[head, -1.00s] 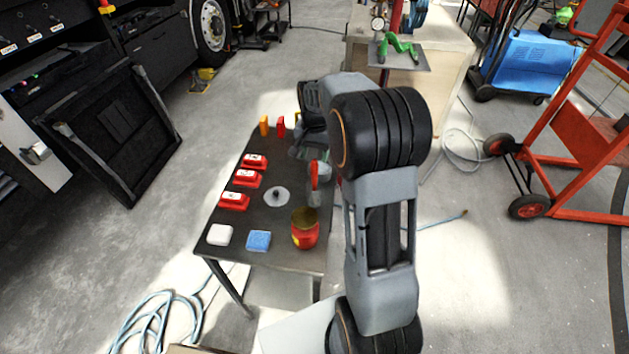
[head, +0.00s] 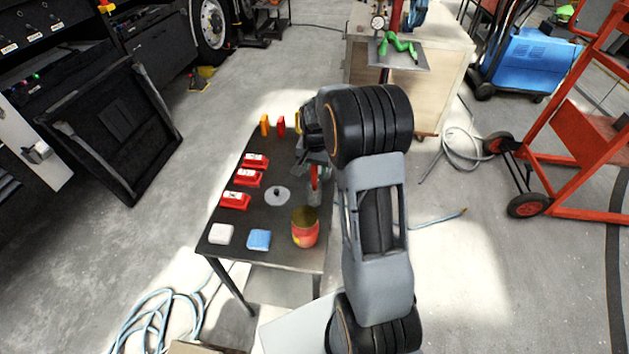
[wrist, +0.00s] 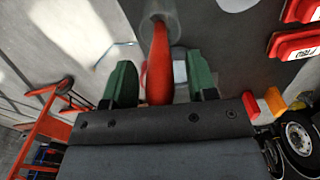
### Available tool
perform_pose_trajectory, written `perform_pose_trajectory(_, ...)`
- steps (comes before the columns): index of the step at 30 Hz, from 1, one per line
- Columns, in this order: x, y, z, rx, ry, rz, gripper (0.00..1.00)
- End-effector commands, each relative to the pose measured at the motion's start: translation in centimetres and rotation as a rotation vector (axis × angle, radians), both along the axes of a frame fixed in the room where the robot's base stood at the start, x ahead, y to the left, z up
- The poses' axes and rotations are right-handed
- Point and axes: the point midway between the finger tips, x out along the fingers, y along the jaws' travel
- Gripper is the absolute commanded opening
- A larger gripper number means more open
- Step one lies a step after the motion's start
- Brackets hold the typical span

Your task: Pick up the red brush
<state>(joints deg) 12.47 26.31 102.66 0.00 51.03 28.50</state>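The red brush (head: 314,178) stands at the right side of the dark table, its lower end in a greyish, see-through cup (head: 315,196). My gripper is at its upper end in the head view, and my arm partly hides it. In the wrist view the red handle (wrist: 160,65) lies between the two green fingers of my gripper (wrist: 160,82). A gap shows on each side of the handle, so the fingers are open around it. The cup (wrist: 160,17) shows at the top of the wrist view.
On the table (head: 225,195) are several red boxes (head: 248,178), a grey disc (head: 277,196), a red can (head: 305,232), a white block (head: 220,235) and a blue block (head: 259,239). Orange (head: 265,125), red (head: 281,125) and yellow (head: 299,121) items stand at the far end.

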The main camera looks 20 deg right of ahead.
Motion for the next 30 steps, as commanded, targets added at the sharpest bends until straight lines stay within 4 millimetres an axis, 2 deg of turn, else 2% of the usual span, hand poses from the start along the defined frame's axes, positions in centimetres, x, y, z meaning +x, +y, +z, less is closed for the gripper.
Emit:
perform_pose_trajectory(2,0.0,0.0,0.0,0.0,0.0,0.0,0.44)
perform_pose_trajectory(15,0.0,0.0,0.0,0.0,0.0,0.0,0.02)
perform_pose_trajectory(23,0.0,0.0,0.3,0.0,-0.001,0.0,0.02)
perform_pose_trajectory(26,0.1,0.0,1.2,0.0,-0.004,0.0,0.02)
perform_pose_trajectory(30,0.1,0.0,3.6,-0.001,-0.006,0.0,0.02)
